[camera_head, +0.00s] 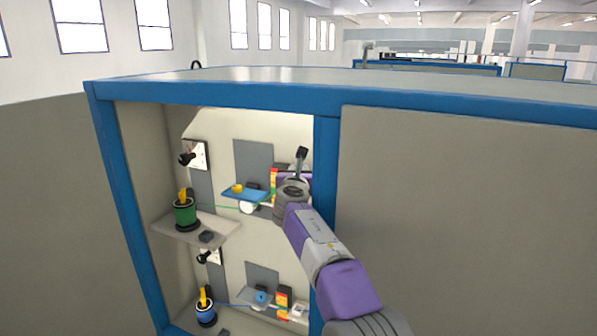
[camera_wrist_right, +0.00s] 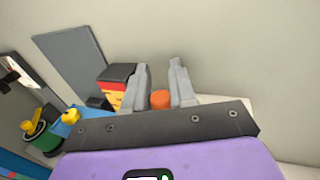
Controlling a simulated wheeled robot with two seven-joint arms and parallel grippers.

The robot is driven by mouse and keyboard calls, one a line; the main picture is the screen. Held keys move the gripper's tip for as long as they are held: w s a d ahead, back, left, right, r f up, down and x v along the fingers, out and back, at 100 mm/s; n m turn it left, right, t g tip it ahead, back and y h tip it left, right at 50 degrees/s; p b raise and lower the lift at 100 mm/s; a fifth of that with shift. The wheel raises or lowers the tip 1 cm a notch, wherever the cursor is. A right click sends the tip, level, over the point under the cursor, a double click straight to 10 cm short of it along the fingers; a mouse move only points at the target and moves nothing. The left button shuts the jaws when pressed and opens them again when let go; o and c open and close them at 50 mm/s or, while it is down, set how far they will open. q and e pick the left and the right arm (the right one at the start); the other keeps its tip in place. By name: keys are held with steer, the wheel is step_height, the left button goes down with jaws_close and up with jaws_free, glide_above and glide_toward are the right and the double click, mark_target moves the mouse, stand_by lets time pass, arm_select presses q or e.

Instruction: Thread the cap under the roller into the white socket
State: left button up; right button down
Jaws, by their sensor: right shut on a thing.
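In the right wrist view, the two grey fingers of my right gripper (camera_wrist_right: 162,88) are closed around an orange cap (camera_wrist_right: 160,99). In the head view my right wrist covers the fingers and this cap. A white roller (camera_head: 249,208) sits at the front of the upper blue tray (camera_head: 245,195), left of my wrist. A thin green cable (camera_head: 215,207) runs from the green spool (camera_head: 185,214) toward the roller; its far end is hidden. I cannot make out the upper white socket. My left gripper is not in view.
A red, orange and yellow block (camera_head: 273,182) stands close to my right wrist. A yellow knob (camera_head: 237,188) is on the blue tray. A blue spool (camera_head: 205,308) and similar parts sit lower down. The cabinet's blue post (camera_head: 326,150) edges the opening on the right.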

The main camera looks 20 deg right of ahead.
steer(key=shift+f, duration=0.25)
stand_by(0.5)
steer(key=c, duration=0.8)
jaws_free()
steer(key=shift+c, duration=0.2)
steer(key=shift+s+a+b, duration=0.1)
steer(key=shift+s+b, duration=0.05)
steer(key=shift+b, duration=0.15)
steer(key=b+v, duration=0.3)
steer(key=v, duration=0.4)
steer(key=shift+s, duration=0.15)
steer(key=shift+a, duration=0.1)
